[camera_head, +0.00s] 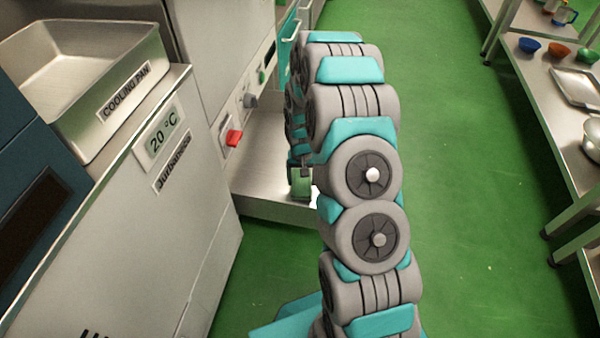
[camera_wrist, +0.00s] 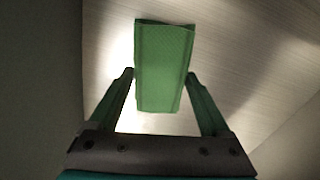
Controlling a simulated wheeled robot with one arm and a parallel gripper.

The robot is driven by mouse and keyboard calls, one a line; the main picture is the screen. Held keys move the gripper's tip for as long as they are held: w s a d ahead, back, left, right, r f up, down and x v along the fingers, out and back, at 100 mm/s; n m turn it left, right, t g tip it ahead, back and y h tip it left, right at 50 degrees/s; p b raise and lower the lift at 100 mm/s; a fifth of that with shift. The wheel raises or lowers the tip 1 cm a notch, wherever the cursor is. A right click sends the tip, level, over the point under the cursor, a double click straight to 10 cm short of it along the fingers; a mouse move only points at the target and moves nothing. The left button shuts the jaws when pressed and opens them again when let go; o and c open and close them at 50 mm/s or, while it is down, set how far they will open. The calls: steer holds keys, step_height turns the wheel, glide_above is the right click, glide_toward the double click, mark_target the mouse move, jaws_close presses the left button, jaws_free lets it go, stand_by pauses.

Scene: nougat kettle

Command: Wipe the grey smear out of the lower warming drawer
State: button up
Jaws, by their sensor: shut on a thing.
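The lower warming drawer (camera_head: 258,160) is pulled out, a shallow steel tray low on the cabinet, left of my arm in the head view. My gripper (camera_wrist: 160,76) is shut on a green wiping pad (camera_wrist: 163,60), with one finger on each side. In the head view the pad (camera_head: 300,185) shows small and partly hidden by my arm, over the drawer near its front edge. Brushed steel (camera_wrist: 260,60) lies beyond the pad in the wrist view, with bright glare and shadow. I cannot tell whether the pad touches it. I cannot make out the grey smear.
A red knob (camera_head: 234,137) and other controls are on the cabinet front above the drawer. A steel cooling pan (camera_head: 130,85) stands on the unit at left. A steel table (camera_head: 535,85) with bowls and a tray is at right. Green floor (camera_head: 450,200) is clear between.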

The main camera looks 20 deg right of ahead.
mark_target(301, 183)
steer(key=shift+s+a, duration=0.25)
steer(key=shift+s, duration=0.1)
steer(key=shift+s+r, duration=0.1)
steer(key=shift+r, duration=0.3)
steer(key=shift+r+p, duration=0.75)
steer(key=shift+r, duration=2.15)
